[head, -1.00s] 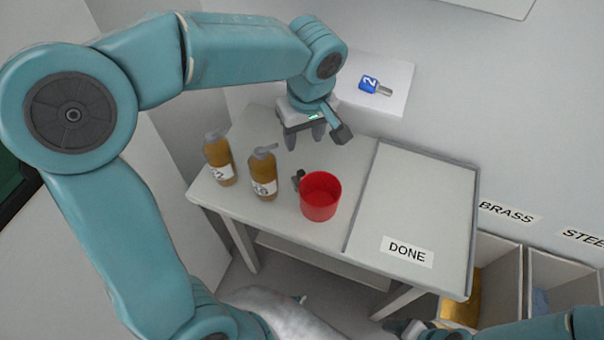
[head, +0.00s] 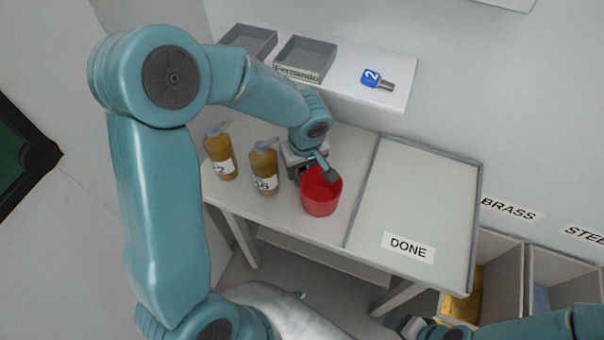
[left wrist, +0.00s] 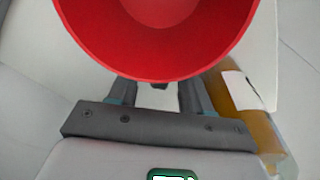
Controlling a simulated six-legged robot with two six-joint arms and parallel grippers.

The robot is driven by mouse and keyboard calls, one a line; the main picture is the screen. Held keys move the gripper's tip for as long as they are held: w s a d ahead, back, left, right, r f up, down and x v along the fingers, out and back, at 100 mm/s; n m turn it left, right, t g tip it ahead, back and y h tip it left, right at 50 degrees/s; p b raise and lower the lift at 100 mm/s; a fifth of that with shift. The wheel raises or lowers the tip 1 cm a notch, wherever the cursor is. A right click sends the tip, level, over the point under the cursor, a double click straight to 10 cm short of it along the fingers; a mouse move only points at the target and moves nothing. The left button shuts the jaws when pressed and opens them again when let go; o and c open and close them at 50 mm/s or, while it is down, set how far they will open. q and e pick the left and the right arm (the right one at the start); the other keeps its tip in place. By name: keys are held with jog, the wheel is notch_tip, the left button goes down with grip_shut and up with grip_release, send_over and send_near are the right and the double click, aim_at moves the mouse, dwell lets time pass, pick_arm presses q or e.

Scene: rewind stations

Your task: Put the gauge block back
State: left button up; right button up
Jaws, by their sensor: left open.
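I cannot make out a gauge block in either view. A red cup (head: 322,196) stands on the white table, and its red wall and inside fill the top of the left wrist view (left wrist: 160,62). My left gripper (head: 306,172) is down at the cup's far left side, partly hidden in the head view. In the left wrist view its two fingers (left wrist: 158,96) are apart, with a small dark piece at the cup's wall, perhaps its handle, between them. My right gripper (head: 408,326) shows only in part at the bottom edge of the head view.
Two amber pump bottles (head: 221,155) (head: 264,170) stand left of the cup. A DONE tray (head: 415,200) lies right. Behind, a shelf (head: 345,75) holds grey trays (head: 305,58) and a blue-tagged key (head: 372,78). BRASS and STEEL bins (head: 497,270) stand right.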

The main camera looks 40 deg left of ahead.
pick_arm(q)
grip_shut()
